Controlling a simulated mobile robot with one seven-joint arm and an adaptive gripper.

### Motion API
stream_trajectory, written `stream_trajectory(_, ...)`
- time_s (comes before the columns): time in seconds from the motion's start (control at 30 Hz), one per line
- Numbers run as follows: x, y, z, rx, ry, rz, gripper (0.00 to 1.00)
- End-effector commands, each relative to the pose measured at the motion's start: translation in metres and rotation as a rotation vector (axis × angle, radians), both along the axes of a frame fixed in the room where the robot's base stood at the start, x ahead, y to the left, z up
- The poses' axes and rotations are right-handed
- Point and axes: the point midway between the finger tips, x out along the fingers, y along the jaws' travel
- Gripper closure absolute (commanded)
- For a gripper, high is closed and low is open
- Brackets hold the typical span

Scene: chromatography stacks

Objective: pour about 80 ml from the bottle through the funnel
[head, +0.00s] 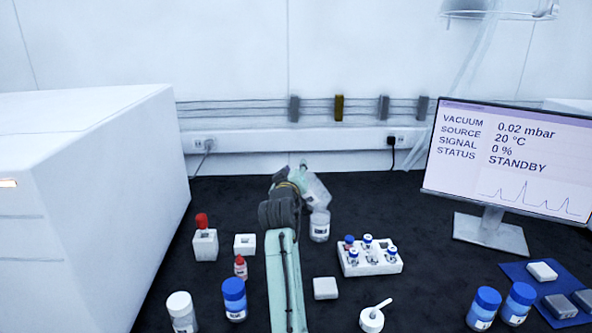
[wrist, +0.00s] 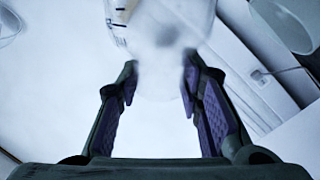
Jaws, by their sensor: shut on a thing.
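A clear bottle (head: 315,190) is held tilted in the head view, leaning down to the right. My gripper (head: 296,180) is shut on it, partly hidden behind my own wrist. In the wrist view the see-through bottle (wrist: 160,35), with dark marks on its left side, sits between the fingertips of my gripper (wrist: 160,75). A clear labelled container (head: 320,226) stands upright on the bench just below the bottle's lower end. I cannot make out a separate funnel. The liquid level and any stream are too small to tell.
A white rack of vials (head: 370,264) stands right of my arm. Red-capped and blue-capped bottles (head: 234,300) stand left of it. A large white instrument (head: 90,200) bounds the left, a monitor (head: 510,160) the right. Dark bench (head: 400,200) is clear between container and monitor.

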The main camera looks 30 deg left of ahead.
Motion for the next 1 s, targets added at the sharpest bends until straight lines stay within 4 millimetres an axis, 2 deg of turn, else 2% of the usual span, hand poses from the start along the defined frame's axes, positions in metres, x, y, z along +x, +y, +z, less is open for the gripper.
stream_trajectory(1.0, -0.0010, 0.0024, -0.0063, -0.117, -0.035, 0.000, 1.00)
